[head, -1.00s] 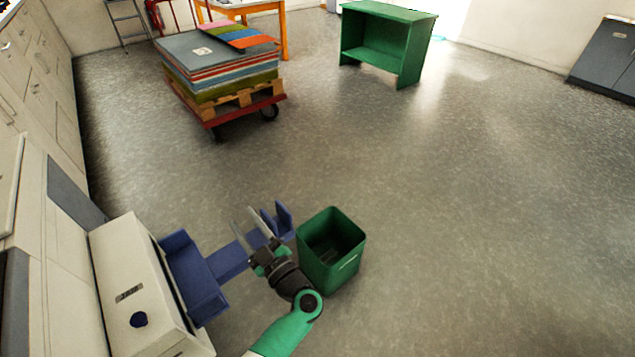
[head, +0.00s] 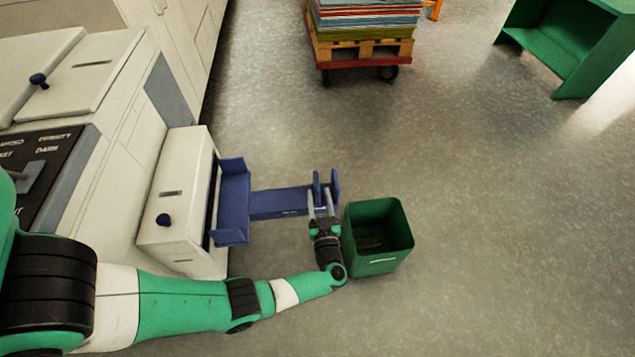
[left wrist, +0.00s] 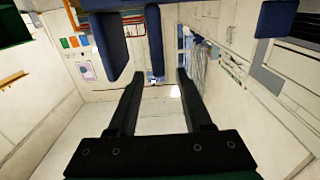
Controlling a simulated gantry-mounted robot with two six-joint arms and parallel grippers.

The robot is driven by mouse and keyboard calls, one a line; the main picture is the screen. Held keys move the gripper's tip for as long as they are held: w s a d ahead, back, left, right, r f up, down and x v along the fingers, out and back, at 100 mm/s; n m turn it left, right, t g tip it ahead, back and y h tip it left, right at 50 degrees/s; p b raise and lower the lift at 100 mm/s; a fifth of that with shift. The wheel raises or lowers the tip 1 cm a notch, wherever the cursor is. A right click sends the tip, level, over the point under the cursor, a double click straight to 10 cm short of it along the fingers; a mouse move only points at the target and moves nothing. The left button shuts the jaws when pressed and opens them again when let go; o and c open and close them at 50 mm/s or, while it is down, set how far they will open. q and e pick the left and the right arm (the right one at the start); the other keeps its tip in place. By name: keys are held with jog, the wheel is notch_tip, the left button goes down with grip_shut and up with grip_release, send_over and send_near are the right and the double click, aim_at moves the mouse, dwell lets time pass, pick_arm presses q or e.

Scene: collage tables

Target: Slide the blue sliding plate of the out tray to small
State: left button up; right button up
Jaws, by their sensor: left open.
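The blue out tray (head: 280,205) sticks out to the right from a white machine in the head view. Two upright blue plates stand near its outer end: the inner one (head: 317,187), seemingly the sliding plate, and the end plate (head: 335,182). My left gripper (head: 322,193) is open at this end, its fingertips close to the plates. In the left wrist view, a narrow blue plate (left wrist: 155,38) lies ahead between the line of the fingers, and a broader blue plate (left wrist: 110,45) lies left of it. Contact cannot be told. My right gripper is not in view.
A green bin (head: 377,262) stands on the floor right beside my left gripper. The white machine (head: 176,210) with a dark blue knob (head: 163,220) is at the left. A loaded cart (head: 360,55) and green shelf (head: 560,45) are farther back. The floor at right is clear.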

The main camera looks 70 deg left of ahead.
aim_at(317, 181)
pick_arm(q)
jog(key=b+x, duration=0.1)
jog(key=x, duration=0.4)
jog(key=shift+w+f+b, duration=0.1)
jog(key=shift+f+b, duration=0.05)
jog(key=shift+b, duration=0.15)
jog(key=shift+w+a, duration=0.15)
jog(key=shift+a, duration=0.35)
grip_shut()
dwell(0.5)
